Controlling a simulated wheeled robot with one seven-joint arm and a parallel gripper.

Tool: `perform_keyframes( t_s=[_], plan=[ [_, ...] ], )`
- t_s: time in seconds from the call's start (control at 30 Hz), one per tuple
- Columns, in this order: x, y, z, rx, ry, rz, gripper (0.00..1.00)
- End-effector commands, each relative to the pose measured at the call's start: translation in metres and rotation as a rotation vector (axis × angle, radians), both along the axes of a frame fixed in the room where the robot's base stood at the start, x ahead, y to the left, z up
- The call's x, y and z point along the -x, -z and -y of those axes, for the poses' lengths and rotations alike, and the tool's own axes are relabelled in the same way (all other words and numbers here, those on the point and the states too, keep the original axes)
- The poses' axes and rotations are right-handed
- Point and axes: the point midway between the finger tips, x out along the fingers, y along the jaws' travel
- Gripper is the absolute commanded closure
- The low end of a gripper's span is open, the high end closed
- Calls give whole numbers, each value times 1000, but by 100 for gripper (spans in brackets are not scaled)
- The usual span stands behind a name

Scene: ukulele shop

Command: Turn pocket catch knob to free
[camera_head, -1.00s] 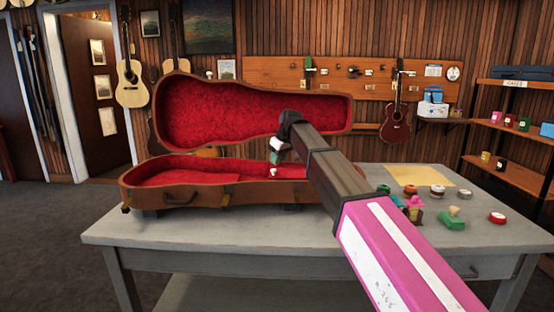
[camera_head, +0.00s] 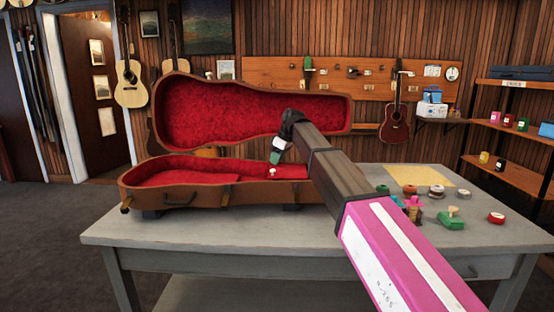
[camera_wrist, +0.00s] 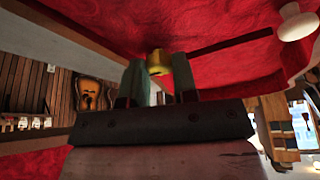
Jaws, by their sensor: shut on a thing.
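A small brass-yellow knob (camera_wrist: 157,62) sits between the two fingers of my gripper (camera_wrist: 158,78) in the wrist view. The fingers are shut on it, against red plush lining. In the head view my gripper (camera_head: 277,151) reaches down into the right part of the open instrument case (camera_head: 250,197), and the brass knob cannot be made out there. A round white knob (camera_head: 272,171) stands inside the case just below my gripper. It also shows in the wrist view (camera_wrist: 297,22), at the upper right, apart from the fingers. How far the brass knob is turned cannot be told.
The case lid (camera_head: 255,110) stands raised behind my gripper. The case rests on a grey table (camera_head: 290,230). Several small items, including a green stamp-like piece (camera_head: 451,221) and a red round tin (camera_head: 496,217), lie to the right. The table's front left is clear.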

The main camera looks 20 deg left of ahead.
Motion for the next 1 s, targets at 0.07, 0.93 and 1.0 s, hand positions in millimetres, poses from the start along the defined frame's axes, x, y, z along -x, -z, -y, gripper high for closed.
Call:
perform_keyframes(
  t_s=[0.07, 0.93, 1.0],
  plan=[
    [0, 0, 0, 0, 0, 0, 97],
    [1, -66, 27, -1, 1, 2, 47],
    [2, -76, 31, -1, 1, 2, 47]
  ],
)
